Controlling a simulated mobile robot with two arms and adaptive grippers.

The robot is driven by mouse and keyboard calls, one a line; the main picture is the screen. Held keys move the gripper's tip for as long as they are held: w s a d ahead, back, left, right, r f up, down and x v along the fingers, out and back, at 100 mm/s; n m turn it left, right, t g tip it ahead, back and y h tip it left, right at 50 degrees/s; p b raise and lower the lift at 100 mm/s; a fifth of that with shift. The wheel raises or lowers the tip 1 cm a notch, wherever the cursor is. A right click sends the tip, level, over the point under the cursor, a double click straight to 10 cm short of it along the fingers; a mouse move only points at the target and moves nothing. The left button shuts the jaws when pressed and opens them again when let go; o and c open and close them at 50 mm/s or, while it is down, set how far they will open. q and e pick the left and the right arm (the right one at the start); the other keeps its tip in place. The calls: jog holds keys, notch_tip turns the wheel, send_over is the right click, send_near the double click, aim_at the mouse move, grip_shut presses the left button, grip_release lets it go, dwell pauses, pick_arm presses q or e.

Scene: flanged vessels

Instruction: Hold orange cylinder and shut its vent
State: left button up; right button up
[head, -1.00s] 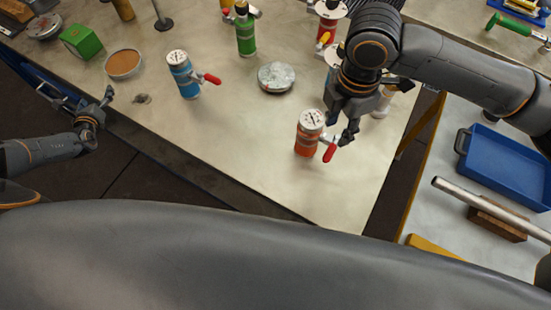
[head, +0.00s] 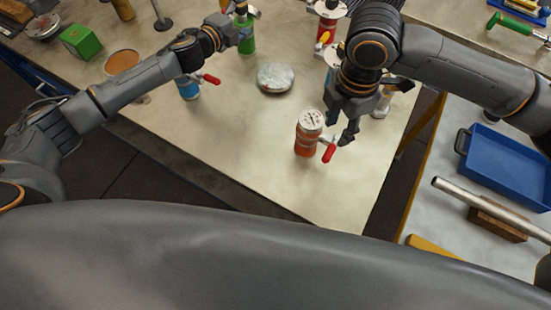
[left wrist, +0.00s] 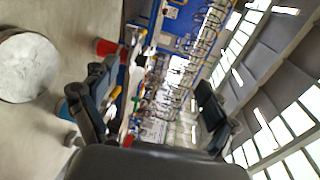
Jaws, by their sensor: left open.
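The orange cylinder (head: 308,138) stands upright on the pale table near its front right edge, with a round gauge on top. Its vent has a red handle (head: 329,153) that points down and to the right of the body. My right gripper (head: 342,124) hangs just behind and right of it, fingers down by the vent side; whether they touch or grip it is unclear. My left gripper (head: 241,34) is over the table near the green cylinder (head: 246,45), away from the orange one. In the left wrist view its fingers (left wrist: 155,82) are wide apart and empty.
A blue cylinder (head: 189,88) is partly behind my left arm. A grey round disc (head: 276,78) lies mid-table. A red cylinder (head: 326,30) stands behind my right arm. A blue tray (head: 505,160) is on the right table. The front middle of the table is clear.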

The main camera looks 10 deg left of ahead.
pick_arm(q)
jog(key=s+d+r+n+h, duration=0.2)
jog(key=s+d+r+h, duration=0.25)
jog(key=d, duration=0.35)
jog(key=s+d+r+n+h, duration=0.3)
jog(key=s+d+r, duration=0.2)
jog(key=d, duration=0.3)
jog(key=s+a+r+n+t, duration=0.2)
jog(key=s+r+n+t, duration=0.3)
jog(key=s+r+n, duration=0.4)
jog(key=n+g+y, duration=0.2)
jog(key=g+y, duration=0.4)
jog(key=g, duration=0.3)
send_near(307, 139)
jog(key=w+d+f, duration=0.1)
jog(key=w+f, duration=0.2)
jog(key=w+d+f, duration=0.2)
jog(key=w+f, duration=0.1)
jog(key=w, duration=0.1)
jog(key=w+d+f, duration=0.2)
jog(key=w+f, duration=0.2)
jog(key=shift+w, duration=0.1)
jog(key=shift+c, duration=0.2)
